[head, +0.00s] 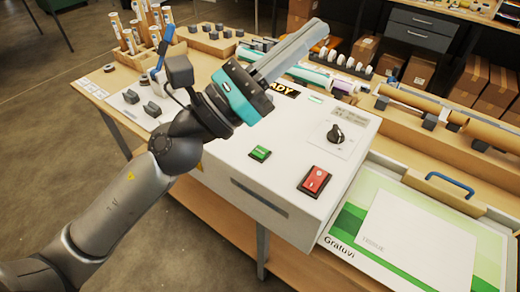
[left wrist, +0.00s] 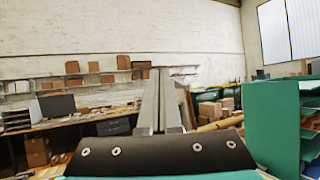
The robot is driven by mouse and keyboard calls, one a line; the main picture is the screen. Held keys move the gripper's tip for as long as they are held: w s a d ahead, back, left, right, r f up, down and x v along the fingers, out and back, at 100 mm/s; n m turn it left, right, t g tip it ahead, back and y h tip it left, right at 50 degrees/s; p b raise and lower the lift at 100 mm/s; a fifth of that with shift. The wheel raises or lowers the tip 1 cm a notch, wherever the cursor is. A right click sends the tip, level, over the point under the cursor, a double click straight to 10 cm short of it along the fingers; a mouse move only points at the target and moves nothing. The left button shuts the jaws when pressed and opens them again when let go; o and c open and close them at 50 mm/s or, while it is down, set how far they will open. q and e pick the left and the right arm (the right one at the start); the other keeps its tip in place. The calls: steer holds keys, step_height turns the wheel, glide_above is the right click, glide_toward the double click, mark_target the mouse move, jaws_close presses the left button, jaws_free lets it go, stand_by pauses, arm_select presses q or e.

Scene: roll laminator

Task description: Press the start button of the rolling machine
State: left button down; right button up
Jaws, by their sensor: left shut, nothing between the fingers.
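The rolling machine's white control box (head: 295,165) stands on a wooden bench in the head view. On its top are a green button (head: 260,153), a red switch (head: 315,181), a black knob (head: 335,134) and a small lit green strip (head: 315,99). A dark label reading "ADY", partly hidden, sits at its back edge. My left gripper (head: 308,35) is shut and empty, raised over the back of the box and pointing away from the buttons. In the left wrist view its closed fingers (left wrist: 160,100) point at the far wall. My right gripper is not in view.
A wooden holder with several rolls (head: 135,32) and small dark blocks (head: 150,108) stand at left. The air over the buttons is clear.

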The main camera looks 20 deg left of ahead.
arm_select(q)
steer(key=s+d+f+m+g, duration=0.2)
steer(key=d+f+m+g, duration=0.25)
steer(key=m+g, duration=0.6)
steer(key=m+t+y, duration=0.1)
steer(key=m+y, duration=1.1)
steer(key=m, duration=0.2)
glide_above(256, 155)
step_height(256, 155, down, 11)
steer(key=shift+r, duration=0.1)
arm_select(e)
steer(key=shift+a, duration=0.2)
